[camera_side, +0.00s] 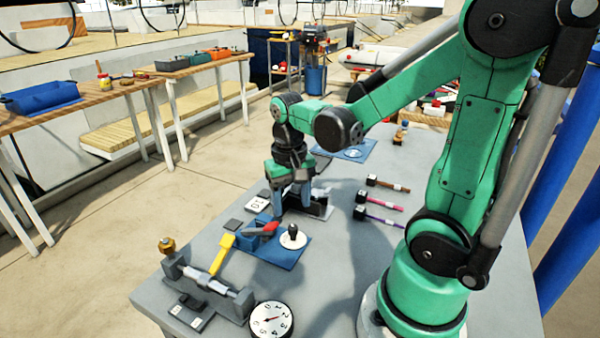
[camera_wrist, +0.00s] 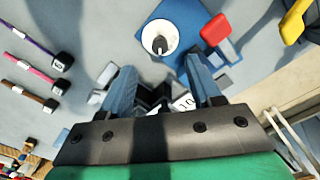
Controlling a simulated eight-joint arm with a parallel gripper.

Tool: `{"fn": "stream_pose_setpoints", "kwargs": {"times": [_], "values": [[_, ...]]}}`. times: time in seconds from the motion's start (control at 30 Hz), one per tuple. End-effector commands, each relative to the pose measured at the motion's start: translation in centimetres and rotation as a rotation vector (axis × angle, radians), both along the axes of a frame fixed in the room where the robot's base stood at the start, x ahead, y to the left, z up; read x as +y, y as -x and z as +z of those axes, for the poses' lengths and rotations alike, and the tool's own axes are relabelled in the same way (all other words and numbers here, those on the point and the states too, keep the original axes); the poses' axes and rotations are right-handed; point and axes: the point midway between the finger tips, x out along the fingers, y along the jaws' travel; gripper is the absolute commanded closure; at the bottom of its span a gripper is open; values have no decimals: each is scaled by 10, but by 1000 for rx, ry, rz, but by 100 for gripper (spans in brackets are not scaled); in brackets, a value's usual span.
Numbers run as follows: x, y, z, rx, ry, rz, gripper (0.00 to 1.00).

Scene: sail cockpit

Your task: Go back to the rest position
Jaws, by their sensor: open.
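My gripper (camera_side: 292,203) hangs from the green arm over the grey workbench (camera_side: 335,255), fingers pointing down. In the wrist view my gripper (camera_wrist: 160,85) has its two blue fingers spread apart with nothing seen held between them. Just in front of it, in the side view, is a blue plate (camera_side: 270,252) with a white disc and dark knob (camera_side: 292,237) and a red-handled part (camera_side: 262,228). The knob also shows in the wrist view (camera_wrist: 160,42), beyond the fingertips. A dark block with a light face (camera_side: 318,208) is partly hidden behind the gripper.
A yellow lever (camera_side: 221,254) rises from a grey fixture at the bench's front left, near a round dial (camera_side: 271,319). Several small hammers (camera_side: 380,200) lie right of my gripper. A second blue plate (camera_side: 353,150) lies farther back. Bare bench lies between hammers and dial.

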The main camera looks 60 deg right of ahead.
Motion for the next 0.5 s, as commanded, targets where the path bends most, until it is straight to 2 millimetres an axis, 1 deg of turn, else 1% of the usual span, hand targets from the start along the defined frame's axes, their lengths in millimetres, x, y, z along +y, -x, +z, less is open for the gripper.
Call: {"fn": "stream_pose_setpoints", "kwargs": {"times": [0.2, 0.27, 0.33, 0.37, 0.5], "values": [[3, -2, 0, -30, 32, 2, 43], [6, -7, 0, -81, 81, 4, 43], [13, -14, 2, -183, 157, 10, 43], [17, -15, 7, -203, 151, 48, 43], [44, -21, 27, -347, 147, 273, 43]]}}
